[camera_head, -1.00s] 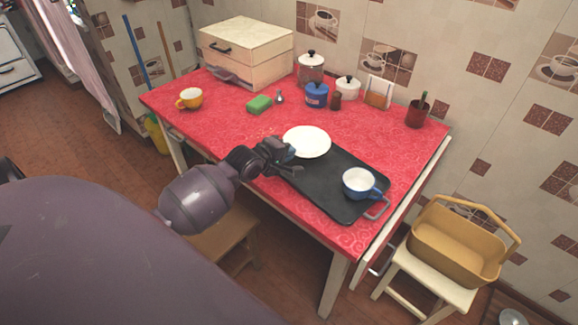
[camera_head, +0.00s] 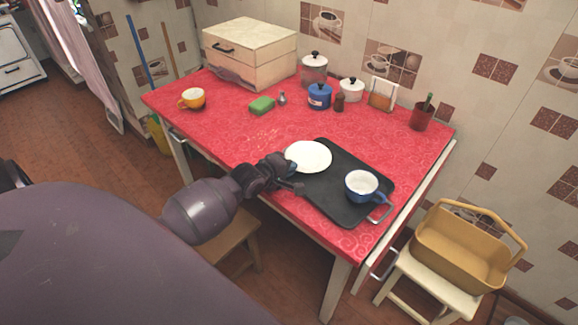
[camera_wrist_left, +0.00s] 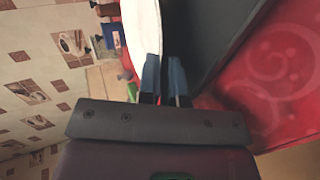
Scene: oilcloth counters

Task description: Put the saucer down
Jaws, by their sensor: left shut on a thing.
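The white saucer (camera_head: 307,157) is over the far left part of the black tray (camera_head: 335,207) in the head view. My left gripper (camera_head: 287,172) is shut on the saucer's near left rim. In the left wrist view the blue fingertips (camera_wrist_left: 164,78) are at the edge of the white saucer (camera_wrist_left: 143,28), with the dark tray (camera_wrist_left: 205,40) beside it. The saucer looks close to level. I cannot tell whether its underside touches the tray. My right gripper is not in view.
A blue and white cup (camera_head: 362,186) stands on the tray's right part. A yellow cup (camera_head: 193,98), a green sponge (camera_head: 262,105) and several canisters stand farther back on the red table (camera_head: 235,130). The table between the saucer and sponge is clear.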

